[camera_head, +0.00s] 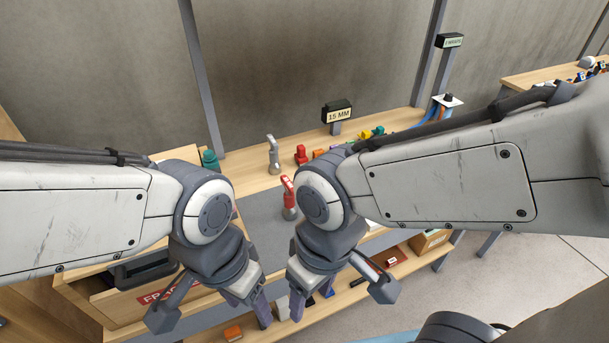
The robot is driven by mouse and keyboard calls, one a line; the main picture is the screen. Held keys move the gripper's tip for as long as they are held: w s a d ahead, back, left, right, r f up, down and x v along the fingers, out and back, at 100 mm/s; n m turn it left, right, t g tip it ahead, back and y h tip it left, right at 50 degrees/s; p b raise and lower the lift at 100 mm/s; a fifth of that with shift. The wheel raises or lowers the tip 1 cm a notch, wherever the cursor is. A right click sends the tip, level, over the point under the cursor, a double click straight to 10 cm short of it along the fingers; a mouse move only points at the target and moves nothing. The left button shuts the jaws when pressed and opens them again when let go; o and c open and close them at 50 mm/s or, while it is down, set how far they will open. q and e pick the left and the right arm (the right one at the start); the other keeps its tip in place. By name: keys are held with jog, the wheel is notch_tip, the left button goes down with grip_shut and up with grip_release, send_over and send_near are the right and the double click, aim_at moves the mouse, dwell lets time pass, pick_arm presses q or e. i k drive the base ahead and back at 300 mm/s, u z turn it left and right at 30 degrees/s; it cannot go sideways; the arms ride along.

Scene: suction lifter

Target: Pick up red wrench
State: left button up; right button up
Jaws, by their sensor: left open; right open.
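A red tool with a silvery lower end (289,199), which looks like the red wrench, stands on the grey mat (262,208) of the workbench, just left of my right wrist. Its exact shape is hard to make out. My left gripper (257,303) points down in front of the bench, nearer to me than the red tool and apart from it. My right gripper (299,298) hangs close beside it, also pointing down and apart from the tool. Both grippers are open and empty.
A grey tool (273,155) and a smaller red object (301,155) stand behind on the wooden bench, with several coloured items to the right. A "15 MM" sign (338,112) stands at the back. A lower shelf (342,299) holds small items. My forearms hide much of the bench.

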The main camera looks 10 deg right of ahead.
aim_at(289, 209)
jog(key=z, duration=2.5)
jog(key=i, duration=2.6)
jog(key=u, duration=3.2)
jog(key=i, duration=0.5)
